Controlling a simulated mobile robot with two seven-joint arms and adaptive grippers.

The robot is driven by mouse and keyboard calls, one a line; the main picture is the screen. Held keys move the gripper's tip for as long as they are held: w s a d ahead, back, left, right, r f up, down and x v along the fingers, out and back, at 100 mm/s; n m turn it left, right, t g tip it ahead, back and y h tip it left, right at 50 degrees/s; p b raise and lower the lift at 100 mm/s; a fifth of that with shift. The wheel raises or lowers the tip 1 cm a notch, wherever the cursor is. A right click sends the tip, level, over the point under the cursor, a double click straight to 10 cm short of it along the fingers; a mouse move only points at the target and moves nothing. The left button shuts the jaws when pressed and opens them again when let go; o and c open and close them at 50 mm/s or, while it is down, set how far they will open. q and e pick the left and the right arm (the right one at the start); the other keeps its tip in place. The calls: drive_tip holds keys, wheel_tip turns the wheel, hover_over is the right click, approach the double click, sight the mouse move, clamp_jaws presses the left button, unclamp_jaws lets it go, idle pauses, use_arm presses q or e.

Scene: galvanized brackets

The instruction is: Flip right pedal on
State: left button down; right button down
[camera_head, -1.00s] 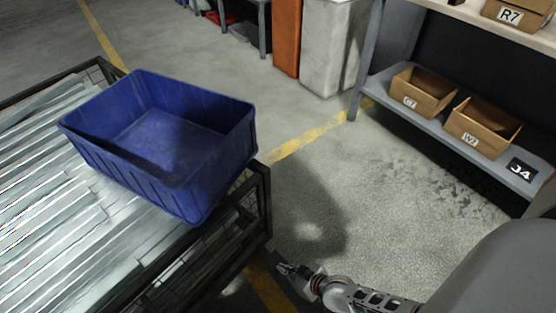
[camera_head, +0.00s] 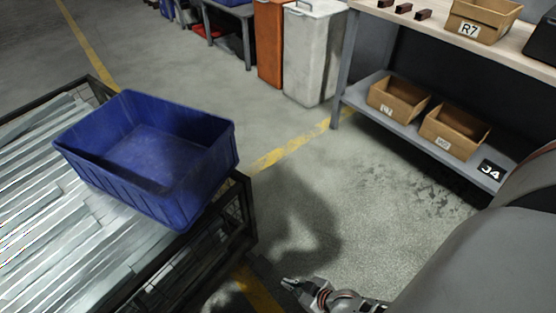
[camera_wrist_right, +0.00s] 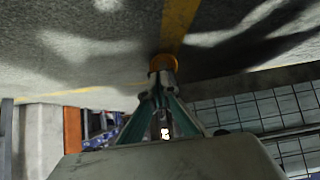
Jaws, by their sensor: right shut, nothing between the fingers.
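My right gripper (camera_head: 289,283) is low beside the right end of the mesh-sided cart (camera_head: 246,205) in the head view, with floor below it. It is shut and empty. In the right wrist view the right gripper (camera_wrist_right: 163,82) points at the floor, its fingers together. A small rounded orange piece (camera_wrist_right: 162,62) shows right at the fingertips, in line with the yellow floor stripe; I cannot tell whether it is the pedal or whether the fingers touch it. No pedal can be made out in the head view. My left gripper is not in view.
A blue bin (camera_head: 150,150) sits on galvanized strips (camera_head: 50,230) in the cart. A shelf bench (camera_head: 440,150) with cardboard bins stands at the right. White (camera_head: 312,55) and orange (camera_head: 270,42) cabinets stand behind. The floor between cart and bench is clear.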

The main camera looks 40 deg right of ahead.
drive_tip(key=shift+s+d+f, duration=0.1)
drive_tip(key=shift+s+d, duration=0.15)
drive_tip(key=shift+s, duration=0.45)
drive_tip(key=shift+s+d+f, duration=0.1)
drive_tip(key=shift+s+d, duration=0.1)
drive_tip(key=shift+s, duration=0.45)
drive_tip(key=shift+r, duration=0.1)
